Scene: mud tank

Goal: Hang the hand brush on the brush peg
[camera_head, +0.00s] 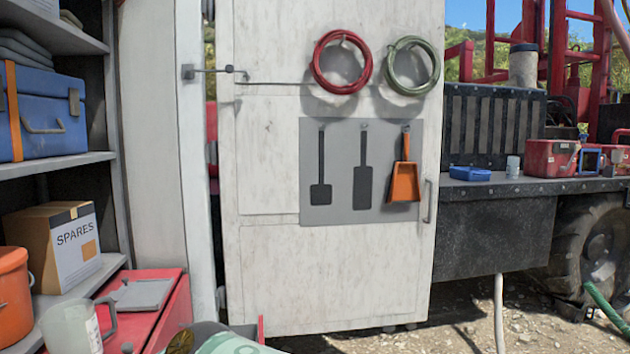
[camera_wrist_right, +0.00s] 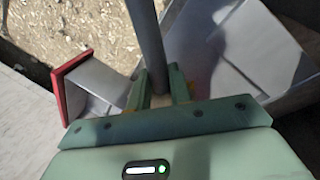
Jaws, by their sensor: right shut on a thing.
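In the head view a grey board (camera_head: 340,210) on a white door carries two dark tool outlines. An orange dustpan (camera_head: 404,182) hangs at its right. A small peg (camera_head: 364,126) shows above the middle outline. In the right wrist view my right gripper (camera_wrist_right: 160,88) is shut on a grey rod-like handle (camera_wrist_right: 146,35), which runs out of the top of the picture. No brush head shows, so I cannot tell from looks alone whether this is the hand brush. My left gripper is not in view.
A red cabinet (camera_head: 170,310) stands at the lower left, with a clear mug (camera_head: 72,328) on it. Shelves with a blue case (camera_head: 48,115) and a spares box (camera_head: 60,245) are at the left. Red (camera_head: 341,62) and green (camera_head: 412,65) hoses hang above the board.

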